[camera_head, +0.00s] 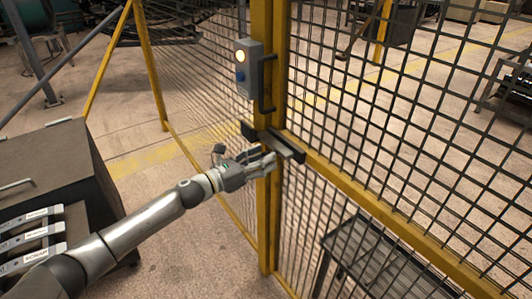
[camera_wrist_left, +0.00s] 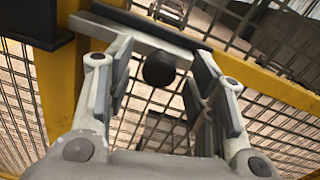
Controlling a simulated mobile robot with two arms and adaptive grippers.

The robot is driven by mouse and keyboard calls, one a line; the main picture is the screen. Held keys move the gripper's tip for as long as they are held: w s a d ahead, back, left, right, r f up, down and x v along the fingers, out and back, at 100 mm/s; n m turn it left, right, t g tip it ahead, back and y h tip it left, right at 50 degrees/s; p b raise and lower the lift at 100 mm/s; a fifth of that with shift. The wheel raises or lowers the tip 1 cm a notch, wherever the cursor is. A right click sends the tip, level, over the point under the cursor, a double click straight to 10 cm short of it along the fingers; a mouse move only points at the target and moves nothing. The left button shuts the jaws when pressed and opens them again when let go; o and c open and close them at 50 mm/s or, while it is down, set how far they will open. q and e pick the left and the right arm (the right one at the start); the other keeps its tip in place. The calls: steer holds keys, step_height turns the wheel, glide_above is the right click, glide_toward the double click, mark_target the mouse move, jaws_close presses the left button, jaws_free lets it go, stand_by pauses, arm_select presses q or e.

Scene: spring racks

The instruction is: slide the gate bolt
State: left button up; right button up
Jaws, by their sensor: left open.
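The gate bolt (camera_head: 287,147) is a dark bar set across the yellow gate posts, with a black block at its left end. In the left wrist view a grey bar (camera_wrist_left: 136,29) runs across the top, and a round black knob (camera_wrist_left: 159,69) stands out from it. My left gripper (camera_head: 270,163) is at the bolt, just below and in front of it in the head view. In the wrist view its open fingers (camera_wrist_left: 163,85) stand on either side of the knob, with gaps visible on both sides. My right gripper is not in view.
A grey control box (camera_head: 246,69) with a lit lamp and a blue button is on the post above the bolt, beside a black handle (camera_head: 267,85). Yellow-framed mesh fencing (camera_head: 410,130) surrounds the gate. A dark cabinet (camera_head: 62,165) stands at the left.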

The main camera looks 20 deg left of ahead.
arm_select(q)
steer(key=shift+x, duration=0.9)
jaws_close()
